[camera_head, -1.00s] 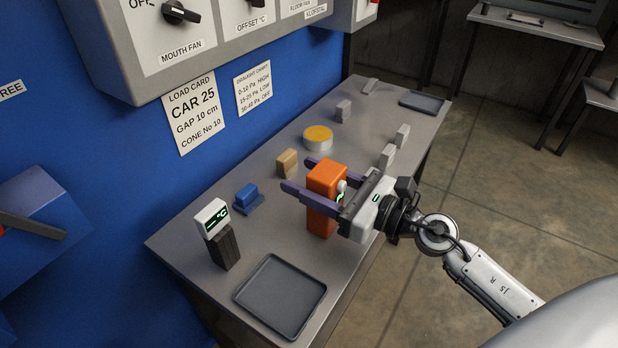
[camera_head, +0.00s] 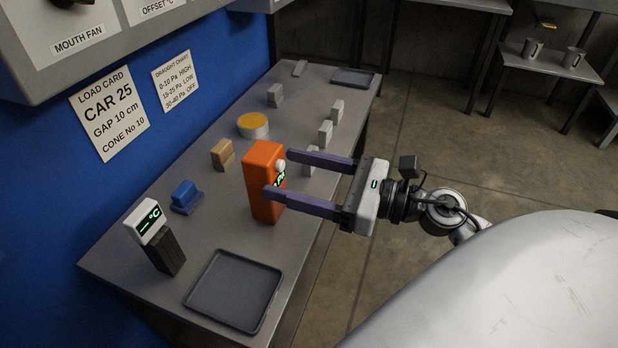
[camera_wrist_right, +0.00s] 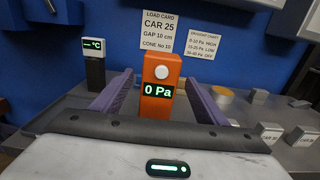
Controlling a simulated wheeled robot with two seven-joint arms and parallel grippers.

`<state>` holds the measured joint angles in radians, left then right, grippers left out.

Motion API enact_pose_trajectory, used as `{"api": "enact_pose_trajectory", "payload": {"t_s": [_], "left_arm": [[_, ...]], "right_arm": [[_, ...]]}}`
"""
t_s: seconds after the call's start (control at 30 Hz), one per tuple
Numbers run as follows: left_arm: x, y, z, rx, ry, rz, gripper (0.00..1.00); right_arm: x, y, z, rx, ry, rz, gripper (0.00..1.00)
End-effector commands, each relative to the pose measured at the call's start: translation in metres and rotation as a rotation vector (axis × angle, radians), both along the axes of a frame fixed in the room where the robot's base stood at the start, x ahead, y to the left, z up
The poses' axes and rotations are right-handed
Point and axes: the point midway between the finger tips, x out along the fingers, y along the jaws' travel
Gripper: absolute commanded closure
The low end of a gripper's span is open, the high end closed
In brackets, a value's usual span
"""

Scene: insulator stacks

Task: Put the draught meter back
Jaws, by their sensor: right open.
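The draught meter is an orange box (camera_head: 260,205) standing upright on the grey table, with a white knob and a lit display on its right face. In the right wrist view the meter (camera_wrist_right: 159,112) reads "0 Pa" and appears between the two fingers. My right gripper (camera_head: 279,173) is open and empty, with its purple fingers pointing left and their tips close to the meter's display side. I cannot tell whether a fingertip touches it. My left gripper is not in view.
On the grey table (camera_head: 215,195) are an empty dark tray (camera_head: 235,290), a °C meter (camera_head: 150,222), a blue block (camera_head: 185,195), a tan block (camera_head: 222,153), a yellow-topped round tin (camera_head: 253,125) and several grey blocks (camera_head: 325,133). A blue wall with cards bounds the left.

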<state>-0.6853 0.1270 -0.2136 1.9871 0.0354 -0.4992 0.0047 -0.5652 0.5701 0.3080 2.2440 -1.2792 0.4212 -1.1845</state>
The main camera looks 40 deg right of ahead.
Motion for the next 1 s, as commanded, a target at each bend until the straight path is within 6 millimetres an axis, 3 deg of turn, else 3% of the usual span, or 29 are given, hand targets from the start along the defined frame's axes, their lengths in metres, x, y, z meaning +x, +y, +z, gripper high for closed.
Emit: {"api": "enact_pose_trajectory", "payload": {"t_s": [0.1,0.3,1.0], "left_arm": [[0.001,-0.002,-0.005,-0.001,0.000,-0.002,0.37],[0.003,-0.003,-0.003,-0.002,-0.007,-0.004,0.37],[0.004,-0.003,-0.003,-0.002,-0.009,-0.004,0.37]], "right_arm": [[-0.014,-0.009,-0.002,0.003,0.002,-0.003,0.33],[-0.024,-0.014,0.000,0.001,-0.001,-0.001,0.33],[-0.025,-0.015,0.001,0.001,0.000,0.000,0.33]]}}
